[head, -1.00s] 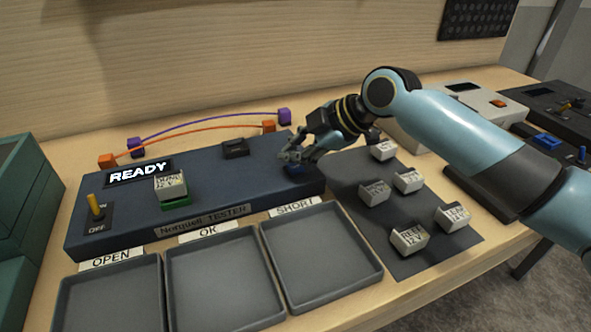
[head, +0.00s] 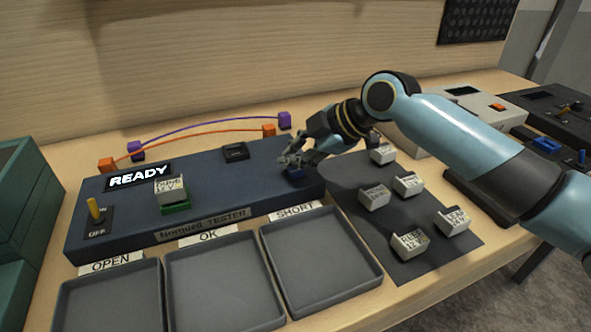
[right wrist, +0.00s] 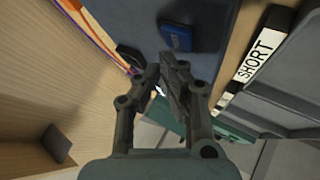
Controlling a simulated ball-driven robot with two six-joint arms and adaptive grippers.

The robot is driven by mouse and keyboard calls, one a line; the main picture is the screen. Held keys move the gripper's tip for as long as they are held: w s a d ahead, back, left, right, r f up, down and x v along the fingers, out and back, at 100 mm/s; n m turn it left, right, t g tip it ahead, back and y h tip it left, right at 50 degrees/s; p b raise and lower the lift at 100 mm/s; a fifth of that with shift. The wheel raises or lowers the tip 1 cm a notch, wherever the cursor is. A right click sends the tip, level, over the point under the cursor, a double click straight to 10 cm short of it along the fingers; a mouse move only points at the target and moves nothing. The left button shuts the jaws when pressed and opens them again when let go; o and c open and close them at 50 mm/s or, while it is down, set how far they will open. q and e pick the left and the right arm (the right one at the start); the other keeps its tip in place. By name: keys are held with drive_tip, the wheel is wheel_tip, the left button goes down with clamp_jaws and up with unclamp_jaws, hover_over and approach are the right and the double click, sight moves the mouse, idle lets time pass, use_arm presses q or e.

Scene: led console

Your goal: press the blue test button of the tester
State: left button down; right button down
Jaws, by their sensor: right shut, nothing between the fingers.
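The dark blue tester (head: 230,185) lies along the table, and its display (head: 139,177) reads READY. Its blue test button (head: 295,173) is at the right end, partly hidden by my gripper in the head view. It shows clearly in the right wrist view (right wrist: 175,37). My right gripper (head: 291,160) is shut and empty, its fingertips just above or beside the button. I cannot tell whether they touch it. The fingers show in the right wrist view (right wrist: 163,72). A white-labelled block (head: 170,189) sits on the tester's green socket (head: 176,208). My left gripper is not in view.
Three grey trays labelled OPEN (head: 110,300), OK (head: 222,290) and SHORT (head: 320,258) stand in front. Several labelled blocks lie on a dark mat (head: 400,262) at right. A switch (head: 95,210) is at the tester's left end, and orange and purple leads (head: 200,128) run behind it.

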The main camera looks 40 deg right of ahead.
sight(294, 173)
drive_tip(key=shift+f, duration=0.1)
drive_tip(key=shift+f+b, duration=0.3)
drive_tip(key=shift+f+b, duration=0.35)
drive_tip(key=shift+f, duration=0.15)
idle(0.8)
drive_tip(key=shift+r, duration=0.15)
drive_tip(key=shift+r+p, duration=0.75)
drive_tip(key=shift+r, duration=0.05)
wheel_tip(294, 173, up, 5)
drive_tip(key=p, duration=0.4)
